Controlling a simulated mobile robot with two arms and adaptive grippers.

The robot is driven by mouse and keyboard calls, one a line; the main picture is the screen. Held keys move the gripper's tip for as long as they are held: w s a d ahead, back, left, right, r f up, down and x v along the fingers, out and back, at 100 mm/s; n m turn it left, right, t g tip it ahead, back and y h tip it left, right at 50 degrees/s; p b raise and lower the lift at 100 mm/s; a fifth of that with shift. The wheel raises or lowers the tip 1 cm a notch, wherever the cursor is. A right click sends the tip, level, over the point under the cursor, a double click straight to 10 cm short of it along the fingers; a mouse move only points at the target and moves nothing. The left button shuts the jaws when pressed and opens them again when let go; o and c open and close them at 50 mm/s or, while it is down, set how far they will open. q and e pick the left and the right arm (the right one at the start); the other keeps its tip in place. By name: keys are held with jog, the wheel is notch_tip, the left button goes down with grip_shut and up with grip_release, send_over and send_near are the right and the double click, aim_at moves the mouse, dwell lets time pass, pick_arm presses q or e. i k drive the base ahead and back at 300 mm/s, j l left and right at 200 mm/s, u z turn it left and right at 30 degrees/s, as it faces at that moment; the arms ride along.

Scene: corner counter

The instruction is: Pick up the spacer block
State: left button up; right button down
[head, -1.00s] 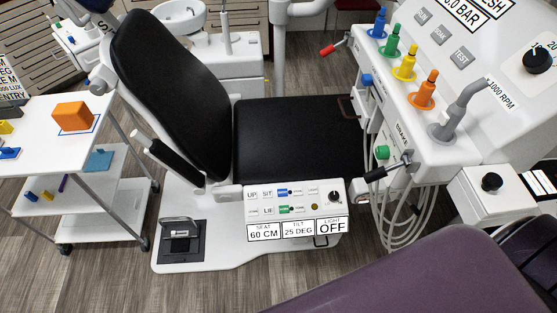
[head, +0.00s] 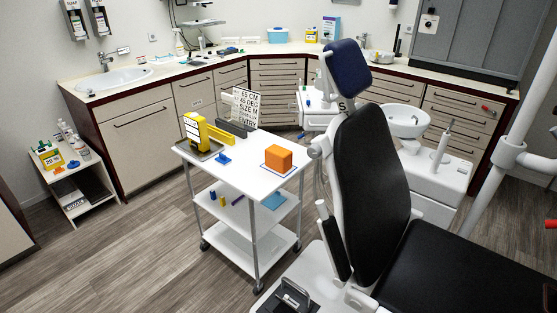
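An orange block (head: 278,158), which looks like the spacer block, sits on the white top of a wheeled trolley (head: 238,165). It rests within a blue outline near the trolley's right end. No label on it can be read. Neither of my grippers shows in the head view, and nothing is touching the block.
A yellow device (head: 195,133), a small blue piece (head: 223,159) and a text sign (head: 243,105) share the trolley top. The black dental chair (head: 370,175) stands close on the right. A corner counter (head: 150,75) runs behind. Open floor lies left of the trolley.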

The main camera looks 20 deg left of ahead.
aim_at(278, 158)
jog(key=i+j, duration=0.1)
jog(key=j, duration=0.3)
jog(key=i+j+u, duration=0.1)
jog(key=j, duration=0.3)
jog(key=i+j, duration=0.15)
jog(key=j, duration=0.2)
jog(key=i+j, duration=0.1)
jog(key=j, duration=0.3)
jog(key=i+j+u, duration=0.1)
jog(key=j, duration=0.25)
